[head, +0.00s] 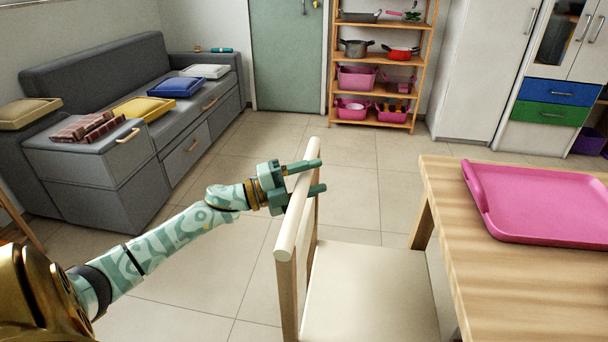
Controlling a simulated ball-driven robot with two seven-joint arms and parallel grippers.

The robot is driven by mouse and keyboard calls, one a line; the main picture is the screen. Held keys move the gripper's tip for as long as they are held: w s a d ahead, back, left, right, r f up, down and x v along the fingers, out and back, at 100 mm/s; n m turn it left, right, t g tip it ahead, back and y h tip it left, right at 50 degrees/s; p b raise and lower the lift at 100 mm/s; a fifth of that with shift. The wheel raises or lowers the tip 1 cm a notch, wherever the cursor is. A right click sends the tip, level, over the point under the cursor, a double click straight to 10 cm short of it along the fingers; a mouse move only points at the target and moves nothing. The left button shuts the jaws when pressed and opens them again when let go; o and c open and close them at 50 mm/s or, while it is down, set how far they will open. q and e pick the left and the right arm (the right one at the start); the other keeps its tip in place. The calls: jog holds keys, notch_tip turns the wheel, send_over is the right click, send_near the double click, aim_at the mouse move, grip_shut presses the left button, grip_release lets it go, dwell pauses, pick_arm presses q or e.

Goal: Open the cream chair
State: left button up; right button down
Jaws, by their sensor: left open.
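The cream chair (368,290) stands in the lower middle of the head view, with a cream seat, wooden uprights and a cream top rail on its backrest. Its seat side faces the wooden table (445,230) on the right. My left gripper (322,176) is at the far part of the backrest's top rail. Its two fingers are apart and point right, crossing the rail. I cannot tell whether they touch it. The chair's legs are mostly hidden or out of frame. My right gripper is not in view.
A pink tray (540,205) lies on the table. A wooden shelf (372,60) with pots and pink bins stands at the back, near a green door (287,60). Tiled floor between is clear.

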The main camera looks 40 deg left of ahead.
pick_arm(q)
jog(key=shift+s+a, duration=0.15)
jog(key=shift+s, duration=0.05)
jog(key=p+v, duration=0.4)
jog(key=v, duration=1.2)
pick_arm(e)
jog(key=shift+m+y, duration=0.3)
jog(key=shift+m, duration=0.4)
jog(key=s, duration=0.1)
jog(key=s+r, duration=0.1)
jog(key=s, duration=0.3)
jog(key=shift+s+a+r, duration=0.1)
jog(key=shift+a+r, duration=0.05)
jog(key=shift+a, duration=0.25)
pick_arm(q)
jog(key=shift+w+f, duration=0.1)
